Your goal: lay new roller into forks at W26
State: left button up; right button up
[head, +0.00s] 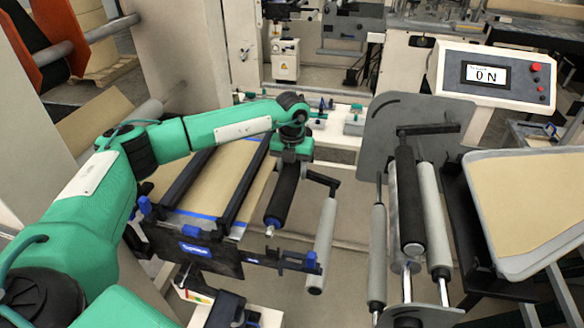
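A black roller (283,193) with a blue collar and a silver shaft end lies slanted beside the kraft-covered frame in the middle of the head view. My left gripper (291,158) is over its far end and meets or nearly meets it. Its fingers are hidden, so I cannot tell whether they are shut on the roller. A blue bracket (311,261) stands at the near end of a dark bar, close to the roller's near tip. I can read no W26 label, so I cannot tell which forks are meant. My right gripper is not in view.
A grey roller (322,245) hangs just right of the black roller. Further right stand another black roller (410,200) and grey rollers (433,220) before a grey plate (375,130). A control panel (495,77) is behind. Floor shows between the roller groups.

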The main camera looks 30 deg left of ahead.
pick_arm(q)
jog(key=shift+f+b, duration=0.85)
jog(key=shift+f, duration=0.95)
jog(key=shift+f, duration=0.25)
jog(key=shift+f+b, duration=1.3)
jog(key=shift+f, duration=0.2)
jog(key=shift+f, duration=0.25)
jog(key=o, duration=1.4)
jog(key=shift+o, duration=0.2)
jog(key=shift+f, duration=0.1)
